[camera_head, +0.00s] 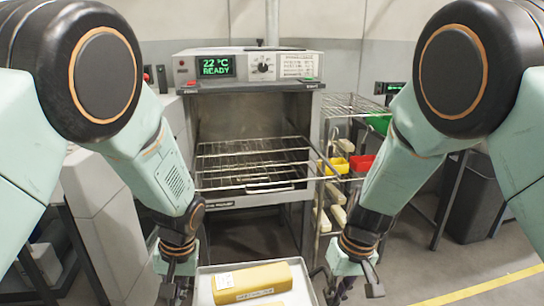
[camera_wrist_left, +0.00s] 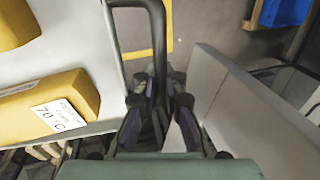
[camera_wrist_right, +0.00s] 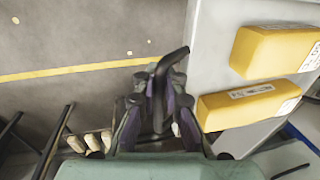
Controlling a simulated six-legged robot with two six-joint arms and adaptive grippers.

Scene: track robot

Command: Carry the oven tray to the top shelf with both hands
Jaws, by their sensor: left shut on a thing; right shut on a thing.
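The pale grey oven tray (camera_head: 307,290) is low in the head view, cut off by the bottom edge. Yellow blocks (camera_head: 252,281) with white labels lie on it; one label reads 70 °C in the left wrist view. My left gripper (camera_head: 175,288) is shut on the dark looped handle (camera_wrist_left: 157,30) at one end of the tray (camera_wrist_left: 50,57). My right gripper (camera_head: 350,288) is shut on the other looped handle (camera_wrist_right: 174,59), beside the tray (camera_wrist_right: 208,65). The fingers partly hide both handles. Wire shelves (camera_head: 250,150) are in the open oven ahead.
The oven panel (camera_head: 262,67) reads 22 °C READY. Right of the oven stands a wire-shelved rack (camera_head: 350,103) with yellow, red and green bins. A dark bin (camera_head: 470,200) is farther right. Grey cabinets (camera_head: 105,215) stand at left. Floor shows between tray and oven.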

